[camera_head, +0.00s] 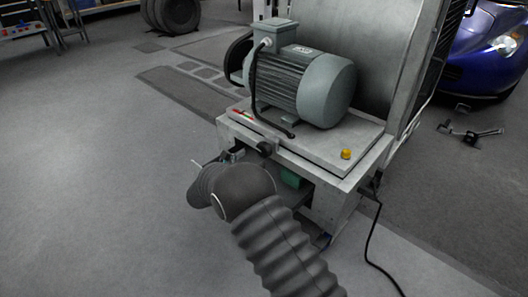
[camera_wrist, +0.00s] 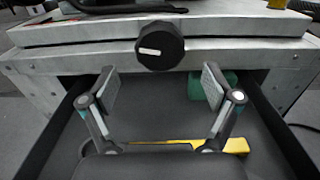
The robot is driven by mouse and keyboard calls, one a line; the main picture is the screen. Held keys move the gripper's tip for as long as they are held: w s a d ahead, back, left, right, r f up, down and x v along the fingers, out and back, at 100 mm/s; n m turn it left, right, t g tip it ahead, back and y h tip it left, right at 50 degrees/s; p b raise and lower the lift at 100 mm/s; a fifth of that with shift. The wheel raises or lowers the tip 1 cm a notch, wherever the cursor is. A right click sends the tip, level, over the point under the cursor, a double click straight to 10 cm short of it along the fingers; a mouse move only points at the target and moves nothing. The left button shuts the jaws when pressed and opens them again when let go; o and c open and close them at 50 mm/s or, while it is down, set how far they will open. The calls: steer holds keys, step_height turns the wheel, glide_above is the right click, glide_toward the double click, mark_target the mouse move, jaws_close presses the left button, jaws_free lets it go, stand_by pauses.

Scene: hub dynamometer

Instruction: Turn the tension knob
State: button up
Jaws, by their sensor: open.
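The tension knob (camera_wrist: 160,46) is a round black knob with a white pointer mark, on the front edge of the grey machine base. In the wrist view its mark lies nearly level. It also shows in the head view (camera_head: 265,149), below the motor. My gripper (camera_wrist: 158,88) is open and empty, with its two fingers spread below the knob in the picture, one to each side. The fingers do not touch the knob. In the head view my arm hides most of the gripper.
A grey-green motor (camera_head: 305,83) sits on the machine base (camera_head: 330,150). A yellow button (camera_head: 346,154) is on its right corner. Below the knob are a green block (camera_wrist: 205,88) and a yellow item (camera_wrist: 190,145). A black cable (camera_head: 368,240) trails on the floor at right. Open floor lies left.

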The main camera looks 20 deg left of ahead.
mark_target(264, 151)
steer(key=x, duration=0.6)
steer(key=shift+w+d, duration=0.15)
steer(key=shift+w, duration=0.15)
steer(key=c, duration=1.1)
